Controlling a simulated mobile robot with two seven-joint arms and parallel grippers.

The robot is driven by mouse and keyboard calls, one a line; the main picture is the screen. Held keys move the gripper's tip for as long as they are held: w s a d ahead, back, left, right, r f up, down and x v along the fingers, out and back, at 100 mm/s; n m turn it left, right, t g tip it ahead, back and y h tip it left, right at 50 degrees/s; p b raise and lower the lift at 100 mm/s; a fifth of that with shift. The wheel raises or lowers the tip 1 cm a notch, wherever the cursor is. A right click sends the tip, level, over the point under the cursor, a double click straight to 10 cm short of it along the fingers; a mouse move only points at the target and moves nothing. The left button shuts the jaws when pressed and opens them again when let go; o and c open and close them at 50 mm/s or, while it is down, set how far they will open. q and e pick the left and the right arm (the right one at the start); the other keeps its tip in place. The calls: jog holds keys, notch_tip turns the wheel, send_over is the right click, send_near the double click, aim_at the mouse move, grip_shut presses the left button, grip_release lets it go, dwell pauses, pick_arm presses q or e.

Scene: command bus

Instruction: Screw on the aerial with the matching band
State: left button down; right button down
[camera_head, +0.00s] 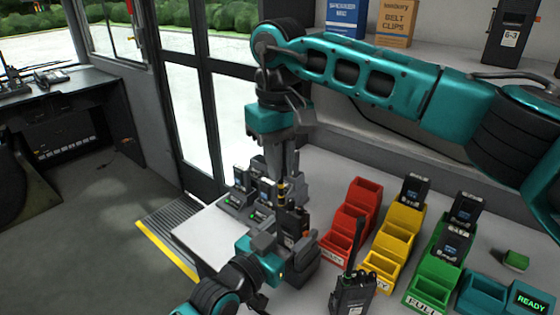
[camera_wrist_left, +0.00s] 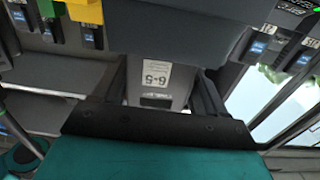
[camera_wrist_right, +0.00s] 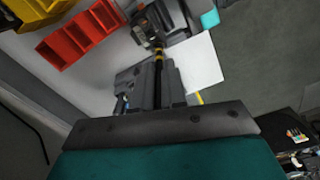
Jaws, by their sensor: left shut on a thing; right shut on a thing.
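My left gripper (camera_head: 290,243) is shut on a dark handheld radio (camera_head: 291,222) and holds it upright above the white counter. In the left wrist view, the radio's back (camera_wrist_left: 158,72) with a "6-5" label sits between the fingers (camera_wrist_left: 160,95). My right gripper (camera_head: 280,168) points down from above, shut on a thin black aerial (camera_wrist_right: 157,84). A yellow band (camera_wrist_right: 158,54) rings the aerial's lower end, just at the radio's top (camera_wrist_right: 148,31). I cannot tell whether the aerial's end is seated in the radio.
Charger cradles with radios (camera_head: 240,194) stand just behind and left. Red bins (camera_head: 358,208), yellow bins (camera_head: 400,232), green bins (camera_head: 432,280) and a teal "READY" bin (camera_head: 525,300) stand right. A radio with an aerial (camera_head: 352,292) stands in front. White counter (camera_head: 205,238) is bare at left.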

jog(key=m, duration=0.8)
jog(key=shift+m, duration=0.3)
jog(key=m, duration=0.3)
jog(key=shift+m, duration=0.4)
jog(key=m, duration=0.3)
jog(key=shift+m, duration=0.4)
jog(key=m, duration=0.3)
jog(key=shift+m+h, duration=0.3)
jog(key=m, duration=0.5)
jog(key=shift+m, duration=0.4)
jog(key=m, duration=0.3)
jog(key=shift+f+m+g, duration=0.1)
jog(key=shift+m+g, duration=0.2)
jog(key=shift+m, duration=0.1)
jog(key=m, duration=0.3)
jog(key=shift+m, duration=0.4)
jog(key=m, duration=0.3)
jog(key=shift+m, duration=0.3)
jog(key=m, duration=0.3)
jog(key=shift+m, duration=0.4)
jog(key=m, duration=0.3)
jog(key=shift+m, duration=0.4)
jog(key=m, duration=0.3)
jog(key=shift+m, duration=0.3)
jog(key=m, duration=0.3)
jog(key=shift+m, duration=0.4)
jog(key=m, duration=0.3)
jog(key=shift+m+y, duration=0.3)
jog(key=shift+y, duration=0.1)
jog(key=m, duration=0.9)
